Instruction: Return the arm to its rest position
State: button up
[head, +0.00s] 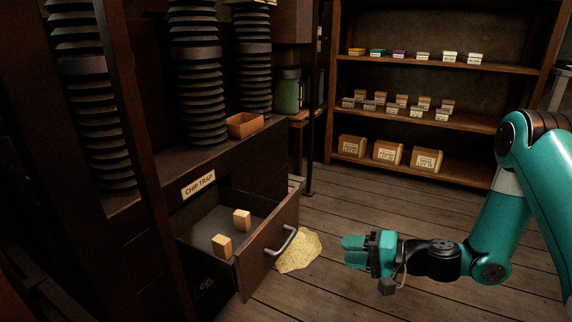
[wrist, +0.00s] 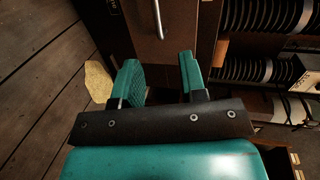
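My teal arm (head: 506,225) reaches in from the right in the head view, its forearm low and level above the floor. My gripper (head: 350,250) points left toward the open drawer and is apart from it. In the wrist view my gripper (wrist: 160,78) shows two teal fingers with a clear gap between them and nothing held. The drawer (head: 268,240), under the "CHIP TRAP" label (head: 198,185), is pulled out. Two small wooden blocks (head: 222,245) (head: 241,219) lie inside it. Its handle (head: 282,241) is left of my fingertips, and the handle also shows in the wrist view (wrist: 158,18).
A yellowish pile (head: 298,252) lies on the plank floor beside the drawer front. A shelf unit (head: 440,118) with several small boxes stands at the back. An orange-brown tray (head: 244,125) and a green container (head: 288,95) stand by the press. Open floor lies behind my gripper.

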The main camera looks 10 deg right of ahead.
jog(key=s+a+r+n+g+h, duration=0.3)
jog(key=s+a+r+n+g, duration=0.6)
jog(key=r, duration=0.3)
jog(key=s+d+r+n+t+h+p, duration=0.1)
jog(key=s+d+r+n+h, duration=0.2)
jog(key=s, duration=0.5)
jog(key=s+r+n+h, duration=0.1)
jog(key=s+r+h, duration=0.2)
jog(key=s+r, duration=0.35)
notch_tip(320, 180, up, 37)
jog(key=s+p, duration=0.1)
jog(key=p, duration=3.7)
jog(key=shift+s+d+f, duration=0.2)
jog(key=shift+d, duration=0.1)
